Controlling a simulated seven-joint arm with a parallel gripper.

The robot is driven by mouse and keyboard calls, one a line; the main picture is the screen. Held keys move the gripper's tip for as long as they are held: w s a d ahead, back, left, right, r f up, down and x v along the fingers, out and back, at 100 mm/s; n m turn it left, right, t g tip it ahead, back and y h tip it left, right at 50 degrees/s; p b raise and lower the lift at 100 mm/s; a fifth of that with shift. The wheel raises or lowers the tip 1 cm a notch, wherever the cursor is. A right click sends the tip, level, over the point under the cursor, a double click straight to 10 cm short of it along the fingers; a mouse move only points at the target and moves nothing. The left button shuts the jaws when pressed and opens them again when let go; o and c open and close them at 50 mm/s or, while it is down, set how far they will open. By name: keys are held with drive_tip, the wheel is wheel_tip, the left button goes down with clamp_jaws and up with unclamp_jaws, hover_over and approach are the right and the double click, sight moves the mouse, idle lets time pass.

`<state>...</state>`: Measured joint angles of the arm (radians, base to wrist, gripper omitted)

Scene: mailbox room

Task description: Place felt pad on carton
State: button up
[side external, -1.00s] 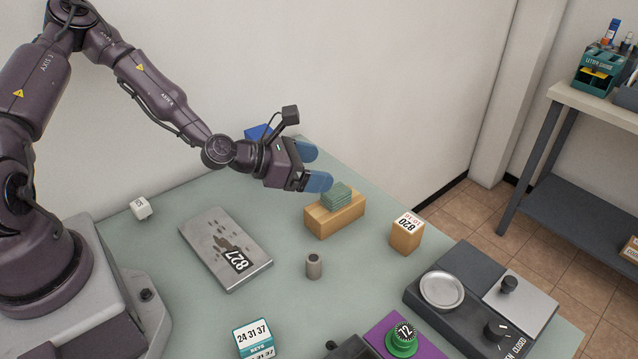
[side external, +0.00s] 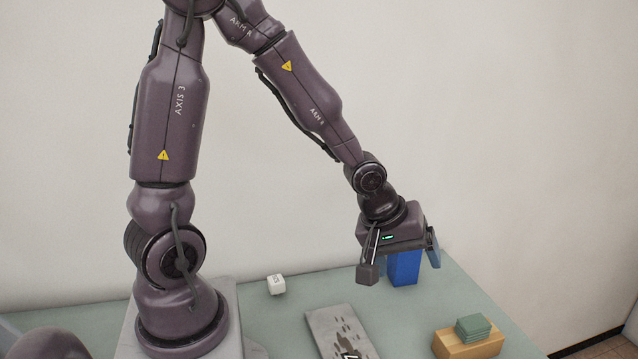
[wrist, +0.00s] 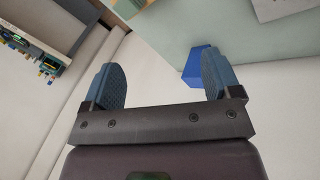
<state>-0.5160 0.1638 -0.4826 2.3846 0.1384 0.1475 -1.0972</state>
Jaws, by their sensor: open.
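I cannot tell which thing is the carton. My gripper (side external: 407,266) is open and holds nothing. In the side view it overlaps the blue box and is left of the pads. In the wrist view my gripper (wrist: 162,80) has its blue fingers wide apart.
A grey plate (side external: 325,328) with dark marks lies in front of my gripper, cut off below. A small white cube (side external: 276,284) sits left of it. The wall (side external: 520,150) rises behind the table. A shelf (wrist: 50,28) shows at the wrist view's upper left.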

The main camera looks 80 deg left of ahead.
drive_tip(key=s+d+r+m, duration=0.1)
drive_tip(key=s+r+m, duration=1)
drive_tip(key=s+r, duration=0.3)
drive_tip(key=shift+s+r+m, duration=0.3)
drive_tip(key=shift+r+m, duration=0.1)
drive_tip(key=shift+r, duration=0.15)
